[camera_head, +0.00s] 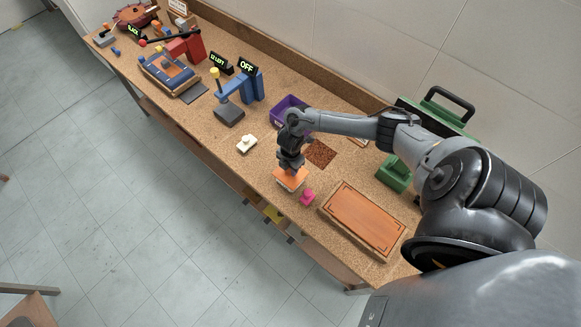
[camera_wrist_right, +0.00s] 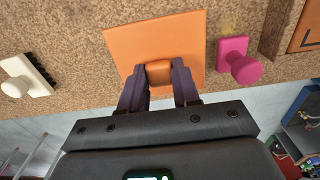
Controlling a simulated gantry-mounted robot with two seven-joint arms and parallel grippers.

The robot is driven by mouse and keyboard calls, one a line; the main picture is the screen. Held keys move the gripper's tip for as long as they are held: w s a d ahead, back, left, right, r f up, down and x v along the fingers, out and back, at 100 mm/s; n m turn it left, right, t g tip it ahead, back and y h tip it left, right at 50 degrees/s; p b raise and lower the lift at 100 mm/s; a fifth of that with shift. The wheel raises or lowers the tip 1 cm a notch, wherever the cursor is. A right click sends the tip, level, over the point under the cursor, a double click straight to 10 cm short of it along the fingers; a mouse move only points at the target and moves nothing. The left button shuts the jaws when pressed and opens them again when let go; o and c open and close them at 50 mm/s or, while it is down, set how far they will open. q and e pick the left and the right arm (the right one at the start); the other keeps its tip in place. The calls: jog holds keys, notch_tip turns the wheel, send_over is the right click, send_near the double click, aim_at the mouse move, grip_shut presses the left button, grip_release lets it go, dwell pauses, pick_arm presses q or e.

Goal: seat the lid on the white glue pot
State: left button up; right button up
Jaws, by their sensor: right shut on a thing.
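My right gripper (camera_head: 289,168) is shut on the block-shaped handle of an orange square plate (camera_head: 291,180), near the front edge of the bench. In the right wrist view the fingers (camera_wrist_right: 160,76) clasp the handle from both sides, and the orange plate (camera_wrist_right: 185,37) spreads beyond them. I cannot tell whether the plate touches the bench. A white piece with a knob (camera_head: 246,145) sits to its left; it also shows in the right wrist view (camera_wrist_right: 35,75), with dark teeth along one edge. No clear glue pot or separate lid can be made out. My left gripper is out of view.
A pink knobbed piece (camera_head: 307,196) lies close right of the plate, beside a wooden board (camera_head: 363,220). A purple bin (camera_head: 283,104) and brown patch (camera_head: 320,153) are behind. A blue device (camera_head: 240,90) stands left. Bench (camera_head: 262,172) between white piece and plate is clear.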

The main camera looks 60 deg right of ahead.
jog(key=shift+f, duration=0.4)
jog(key=o, duration=1.1)
